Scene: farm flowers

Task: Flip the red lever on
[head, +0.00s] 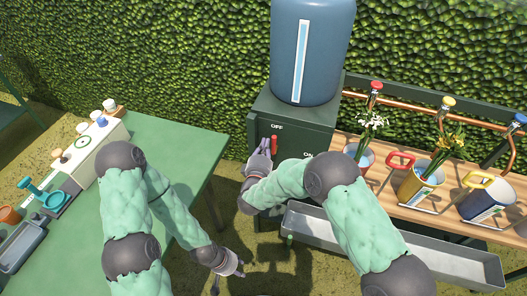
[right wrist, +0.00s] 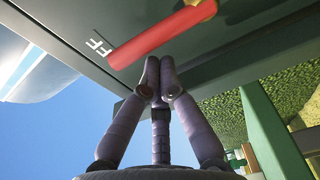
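The red lever (head: 274,145) is on the dark green box (head: 318,136) under the blue tank. It stands on the side marked OFF; an ON label is at the right, partly hidden by my right arm. In the right wrist view the lever (right wrist: 168,35) crosses above my fingertips, beside the letters FF. My right gripper (head: 262,152) is at the lever's left side, just below it. Its fingertips (right wrist: 160,72) come together close to the lever, with nothing between them; whether they touch it I cannot tell.
The blue tank (head: 312,60) stands on the box. At the right, a wooden bench (head: 408,208) holds flower pots, with copper pipe and coloured taps behind. A grey trough (head: 440,262) lies below. At the left, a green table (head: 185,150) holds a tray and small tools.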

